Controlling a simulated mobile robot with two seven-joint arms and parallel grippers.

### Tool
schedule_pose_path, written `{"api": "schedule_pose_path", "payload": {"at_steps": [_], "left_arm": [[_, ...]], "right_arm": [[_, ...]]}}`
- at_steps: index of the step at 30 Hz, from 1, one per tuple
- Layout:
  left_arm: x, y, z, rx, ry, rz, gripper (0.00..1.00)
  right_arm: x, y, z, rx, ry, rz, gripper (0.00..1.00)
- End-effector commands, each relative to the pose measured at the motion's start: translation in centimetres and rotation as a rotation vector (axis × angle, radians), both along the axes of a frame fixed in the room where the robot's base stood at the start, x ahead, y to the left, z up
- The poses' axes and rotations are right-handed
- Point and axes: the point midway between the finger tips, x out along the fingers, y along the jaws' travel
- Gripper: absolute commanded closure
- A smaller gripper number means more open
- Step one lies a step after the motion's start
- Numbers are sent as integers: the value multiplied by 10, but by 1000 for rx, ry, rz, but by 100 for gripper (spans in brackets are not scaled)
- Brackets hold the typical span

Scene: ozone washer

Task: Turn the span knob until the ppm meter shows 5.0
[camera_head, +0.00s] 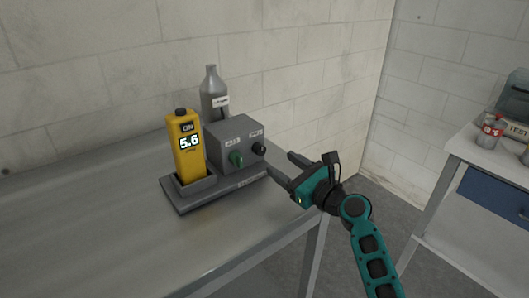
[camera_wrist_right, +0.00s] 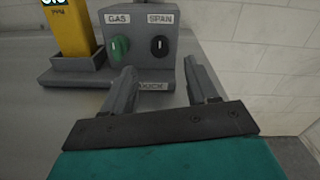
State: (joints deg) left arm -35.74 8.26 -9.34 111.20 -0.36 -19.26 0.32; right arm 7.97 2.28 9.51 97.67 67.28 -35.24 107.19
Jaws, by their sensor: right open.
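The yellow ppm meter (camera_head: 187,150) stands in a grey holder and reads 5.6 in the head view. The grey control box (camera_head: 234,143) beside it carries a green GAS knob (camera_head: 236,159) and a black SPAN knob (camera_head: 259,149). My right gripper (camera_head: 280,167) is open and empty, just in front of the box. Its fingers (camera_wrist_right: 160,82) point toward the knobs, with SPAN between them but apart from them. My left gripper is not in view.
A grey bottle (camera_head: 213,93) stands behind the box. The grey base plate (camera_head: 222,190) lies on the metal table (camera_head: 100,225), whose left part is clear.

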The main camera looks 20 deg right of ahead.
Motion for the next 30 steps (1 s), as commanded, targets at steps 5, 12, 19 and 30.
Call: {"api": "schedule_pose_path", "payload": {"at_steps": [5, 12, 19, 30], "left_arm": [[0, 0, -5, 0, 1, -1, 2], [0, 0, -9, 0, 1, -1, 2], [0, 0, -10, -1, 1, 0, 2], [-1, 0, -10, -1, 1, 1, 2]], "right_arm": [[36, 15, 0, 1, -2, 1, 42], [65, 27, -1, -3, -1, 0, 42], [73, 30, 0, -4, -1, 0, 42], [72, 30, 0, -3, 0, 0, 58]]}}
